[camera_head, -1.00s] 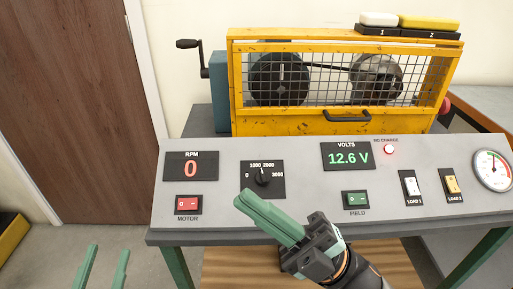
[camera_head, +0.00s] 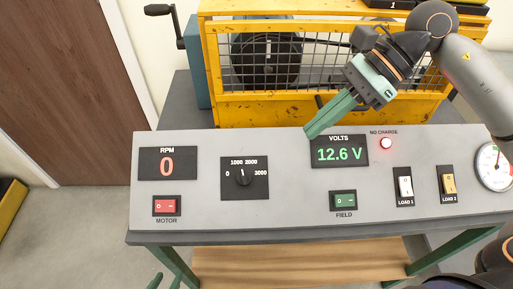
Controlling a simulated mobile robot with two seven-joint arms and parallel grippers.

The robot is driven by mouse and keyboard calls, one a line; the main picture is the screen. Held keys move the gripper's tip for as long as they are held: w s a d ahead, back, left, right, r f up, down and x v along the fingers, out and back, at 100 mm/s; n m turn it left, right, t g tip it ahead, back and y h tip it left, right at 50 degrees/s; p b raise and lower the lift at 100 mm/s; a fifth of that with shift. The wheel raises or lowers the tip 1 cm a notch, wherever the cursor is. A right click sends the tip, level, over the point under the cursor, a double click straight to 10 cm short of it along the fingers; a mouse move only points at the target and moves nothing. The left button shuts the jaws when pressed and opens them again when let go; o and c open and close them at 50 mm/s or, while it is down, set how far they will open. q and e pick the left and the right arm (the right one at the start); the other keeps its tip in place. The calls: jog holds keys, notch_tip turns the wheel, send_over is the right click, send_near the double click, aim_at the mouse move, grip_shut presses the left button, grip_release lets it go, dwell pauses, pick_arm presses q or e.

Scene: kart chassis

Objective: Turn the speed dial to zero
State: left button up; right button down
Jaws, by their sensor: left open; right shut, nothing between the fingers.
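The speed dial (camera_head: 243,177) is a black knob on a black plate marked 0, 1000, 2000 and 3000, on the sloping grey panel (camera_head: 290,190). Its pointer faces about straight up, between 1000 and 2000. My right gripper (camera_head: 309,133) is shut and empty. Its green fingers point down and left above the panel's back edge, by the volts display, up and right of the dial and apart from it. My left gripper (camera_head: 165,281) is open, with only its green fingertips showing at the bottom edge, below the panel.
The RPM display (camera_head: 167,163) reads 0 and the volts display (camera_head: 339,152) reads 12.6 V. Motor (camera_head: 166,206), field (camera_head: 343,201) and two load switches sit on the panel. A yellow mesh guard (camera_head: 215,90) stands behind. The panel around the dial is clear.

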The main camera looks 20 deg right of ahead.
aim_at(248, 172)
jog(key=x, duration=0.9)
jog(key=shift+s, duration=0.3)
jog(key=a, duration=0.2)
jog(key=shift+w+a, duration=0.15)
jog(key=shift+a, duration=0.1)
jog(key=shift+w+a+f, duration=0.1)
jog(key=shift+a+f, duration=0.15)
jog(key=shift+a, duration=0.6)
